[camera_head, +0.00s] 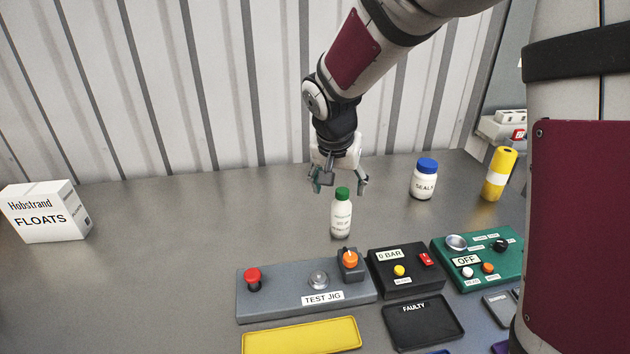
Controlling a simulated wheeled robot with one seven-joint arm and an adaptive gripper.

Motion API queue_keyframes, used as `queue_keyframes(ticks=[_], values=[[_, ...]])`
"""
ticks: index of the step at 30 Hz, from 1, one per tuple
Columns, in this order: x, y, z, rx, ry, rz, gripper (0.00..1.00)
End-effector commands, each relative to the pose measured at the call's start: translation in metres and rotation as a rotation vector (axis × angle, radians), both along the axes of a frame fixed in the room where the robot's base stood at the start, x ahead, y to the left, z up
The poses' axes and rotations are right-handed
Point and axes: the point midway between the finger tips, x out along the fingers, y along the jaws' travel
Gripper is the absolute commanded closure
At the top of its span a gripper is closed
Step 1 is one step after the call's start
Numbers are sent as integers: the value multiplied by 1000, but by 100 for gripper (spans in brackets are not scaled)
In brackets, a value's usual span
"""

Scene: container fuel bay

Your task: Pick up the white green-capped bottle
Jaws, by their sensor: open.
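The white bottle with a green cap (341,219) stands upright on the grey worktop, behind the test jig. Its label is too small to read. My gripper (339,186) points down, with its two fingers apart on either side in the picture, just above and seemingly behind the green cap. The gripper is open and holds nothing. I cannot tell from this one view how far the fingers are from the bottle in depth.
A grey test jig (306,291) and a black 0 BAR box (407,271) stand in front of the bottle. A blue-capped SEALS bottle (423,182) and a yellow cylinder (498,175) stand right. A white FLOATS box (45,213) stands left. The worktop between is clear.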

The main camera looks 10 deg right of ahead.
Motion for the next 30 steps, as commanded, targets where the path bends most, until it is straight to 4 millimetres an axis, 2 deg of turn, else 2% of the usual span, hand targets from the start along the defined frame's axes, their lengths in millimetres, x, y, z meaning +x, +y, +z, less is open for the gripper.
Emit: queue_keyframes(ticks=[7,15,18,26,30], values=[[14,1,-21,-6,-2,-16,34],[30,-8,-68,-6,-1,-16,34],[35,-11,-79,-6,-3,-15,34],[40,-16,-95,-5,-3,-14,34],[47,-23,-111,-5,-2,-15,34]])
